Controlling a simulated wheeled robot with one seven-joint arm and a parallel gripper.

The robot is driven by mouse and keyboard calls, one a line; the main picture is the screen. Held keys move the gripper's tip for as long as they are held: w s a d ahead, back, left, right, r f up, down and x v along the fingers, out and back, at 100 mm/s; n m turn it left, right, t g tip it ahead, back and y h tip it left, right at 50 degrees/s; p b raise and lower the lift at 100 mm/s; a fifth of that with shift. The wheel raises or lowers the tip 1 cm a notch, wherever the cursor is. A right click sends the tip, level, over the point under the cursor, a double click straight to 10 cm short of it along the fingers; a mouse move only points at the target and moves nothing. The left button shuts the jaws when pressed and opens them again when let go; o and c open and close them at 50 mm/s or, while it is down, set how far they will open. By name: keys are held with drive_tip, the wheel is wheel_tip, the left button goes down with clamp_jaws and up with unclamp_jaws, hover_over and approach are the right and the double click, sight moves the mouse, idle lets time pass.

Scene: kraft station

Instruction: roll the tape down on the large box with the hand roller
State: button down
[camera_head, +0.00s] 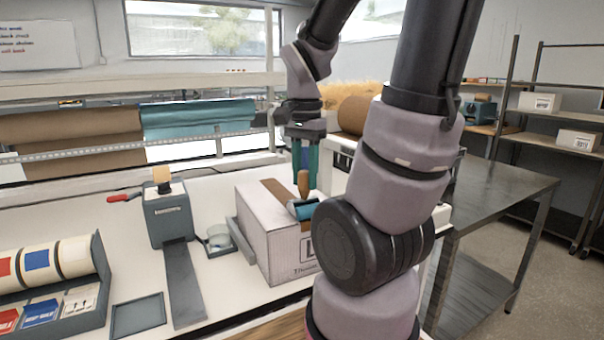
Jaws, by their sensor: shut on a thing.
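The large box (262,222) is white and stands on the table at the middle of the view, with printing on its near side. A strip of brown tape (279,190) runs across its top. The hand roller has a wooden handle (304,182) and a teal roller (303,210) at the box top. My gripper (304,172) points down over the box and is shut on the roller's handle. The roller looks to be at or just above the tape; I cannot tell whether it touches. My arm hides the right part of the box.
A grey tape dispenser (168,217) with a red handle stands left of the box, beside a small dish (219,240). A label rack (60,275) and an empty tray (138,315) are at the front left. Paper rolls (197,118) line the back. A metal table (495,185) stands at right.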

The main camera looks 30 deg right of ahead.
drive_tip(key=shift+s, duration=0.25)
drive_tip(key=shift+r, duration=0.1)
drive_tip(key=shift+r, duration=2.95)
